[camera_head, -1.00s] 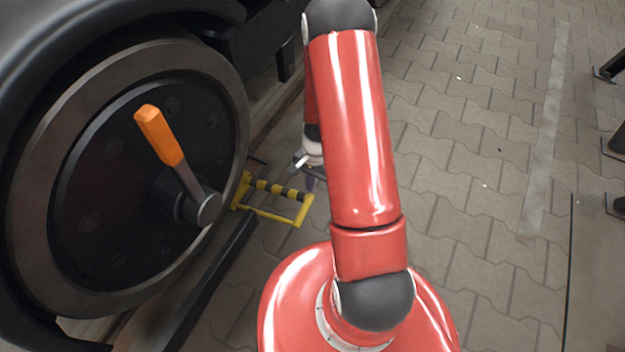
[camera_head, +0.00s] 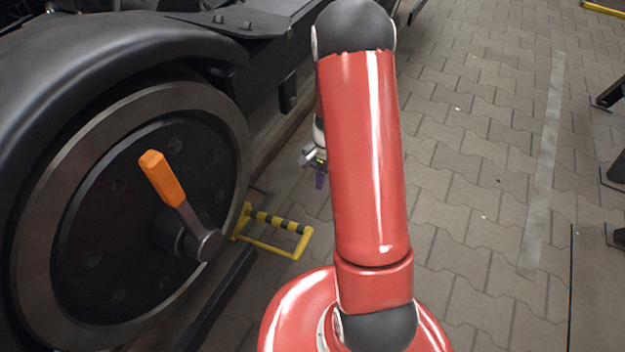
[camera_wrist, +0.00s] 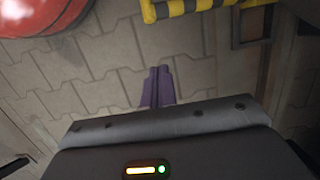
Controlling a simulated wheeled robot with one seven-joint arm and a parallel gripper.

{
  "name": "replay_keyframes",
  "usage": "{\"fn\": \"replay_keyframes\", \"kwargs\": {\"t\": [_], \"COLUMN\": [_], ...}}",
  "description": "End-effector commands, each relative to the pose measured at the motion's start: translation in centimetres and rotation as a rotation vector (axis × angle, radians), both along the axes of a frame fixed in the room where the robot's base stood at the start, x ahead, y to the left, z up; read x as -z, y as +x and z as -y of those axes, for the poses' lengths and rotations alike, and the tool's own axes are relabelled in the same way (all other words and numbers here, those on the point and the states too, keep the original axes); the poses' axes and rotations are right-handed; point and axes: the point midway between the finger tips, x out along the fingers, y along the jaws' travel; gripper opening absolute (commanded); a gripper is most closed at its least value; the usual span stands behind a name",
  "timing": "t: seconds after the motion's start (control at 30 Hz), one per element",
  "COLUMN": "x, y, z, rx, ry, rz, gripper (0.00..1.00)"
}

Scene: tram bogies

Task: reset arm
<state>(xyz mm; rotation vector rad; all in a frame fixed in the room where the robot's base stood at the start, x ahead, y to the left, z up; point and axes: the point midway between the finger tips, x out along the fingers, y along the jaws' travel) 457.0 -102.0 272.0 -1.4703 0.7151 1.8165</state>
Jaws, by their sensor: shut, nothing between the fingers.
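My red arm stands upright in the middle of the head view and hides most of my gripper. Part of the gripper (camera_head: 320,180) shows at the arm's left edge, with its purple fingertips low over the paving. In the wrist view my gripper (camera_wrist: 157,88) shows two purple fingers pressed together. It is shut and empty, pointing at bare paving stones.
A large wheel (camera_head: 90,245) with an orange-handled lever (camera_head: 163,180) fills the left. A yellow and black barrier (camera_head: 272,240) stands beside it, left of my arm; it also shows in the wrist view (camera_wrist: 185,8). Paving (camera_head: 460,180) on the right is open.

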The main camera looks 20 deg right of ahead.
Motion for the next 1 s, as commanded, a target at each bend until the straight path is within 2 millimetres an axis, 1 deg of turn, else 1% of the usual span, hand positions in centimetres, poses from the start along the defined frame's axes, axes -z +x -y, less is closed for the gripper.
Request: {"fn": "replay_keyframes", "kwargs": {"t": [0.27,0.37,0.47,0.5,0.57,0.6,0.67,0.7,0.77,0.8,0.87,0.9,1.0], "x": [-0.4,-2.0,-5.8,-7.8,-11.2,-13.5,-16.7,-18.7,-21.6,-23.5,-26.2,-27.8,-31.6], "y": [0.1,0.2,0.4,0.3,0.1,-0.3,-0.9,-1.5,-2.5,-3.3,-4.5,-5.4,-7.9], "z": [0.1,-0.2,-1.0,-1.5,-2.3,-2.9,-3.7,-4.3,-5.1,-5.6,-6.4,-6.9,-7.9], "rx": [-0.001,-0.02,-0.073,-0.103,-0.156,-0.194,-0.251,-0.288,-0.344,-0.382,-0.437,-0.475,-0.564], "ry": [-0.001,-0.003,-0.01,-0.016,-0.025,-0.032,-0.045,-0.054,-0.069,-0.08,-0.098,-0.112,-0.147], "rz": [0.002,0.021,0.067,0.092,0.135,0.163,0.207,0.233,0.274,0.301,0.342,0.369,0.433], "gripper": [0.0,0.0,0.0,0.0,0.0,0.0,0.0,0.0,0.0,0.0,0.0,0.0,0.0]}}
